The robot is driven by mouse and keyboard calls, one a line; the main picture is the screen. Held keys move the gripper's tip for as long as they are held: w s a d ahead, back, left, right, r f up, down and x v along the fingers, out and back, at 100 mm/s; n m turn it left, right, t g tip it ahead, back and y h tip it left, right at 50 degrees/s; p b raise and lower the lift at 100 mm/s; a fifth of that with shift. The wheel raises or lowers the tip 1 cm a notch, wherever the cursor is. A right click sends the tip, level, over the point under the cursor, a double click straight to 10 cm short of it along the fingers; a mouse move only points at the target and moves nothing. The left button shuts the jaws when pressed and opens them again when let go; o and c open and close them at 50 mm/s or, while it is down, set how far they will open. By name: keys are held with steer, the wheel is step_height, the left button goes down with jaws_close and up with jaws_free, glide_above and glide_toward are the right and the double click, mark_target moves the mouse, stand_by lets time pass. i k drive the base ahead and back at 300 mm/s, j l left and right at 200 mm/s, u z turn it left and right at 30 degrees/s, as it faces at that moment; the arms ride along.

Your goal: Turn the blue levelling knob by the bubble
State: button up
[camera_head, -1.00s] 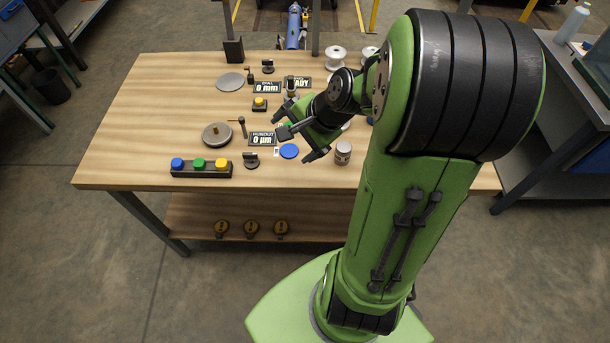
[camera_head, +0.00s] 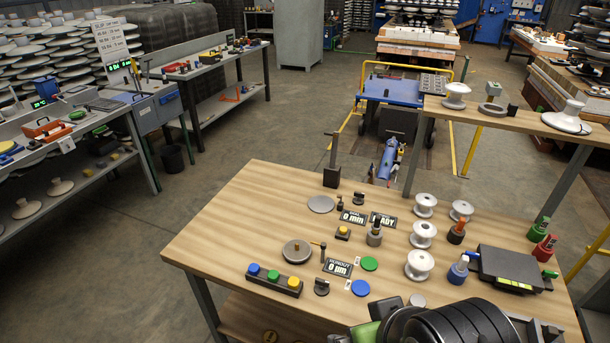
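On the wooden bench (camera_head: 215,225), a dark bar (camera_head: 264,283) carries a blue knob (camera_head: 254,268), a green knob (camera_head: 273,275) and a yellow knob (camera_head: 293,282). A separate flat blue disc (camera_head: 360,288) lies to the right, below a green disc (camera_head: 369,263). I cannot make out a bubble, so which blue piece is beside it is unclear. A round grey plate with a central post (camera_head: 297,251) sits behind the bar. My arm shows at the bottom right edge and covers the bench's near right part. My gripper is not in view.
White spools (camera_head: 420,264), coloured bottles (camera_head: 459,270) and a dark box (camera_head: 510,268) fill the right side. The bench's left part is bare.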

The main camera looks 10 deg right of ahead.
mark_target(471, 254)
steer(key=z, duration=1.9)
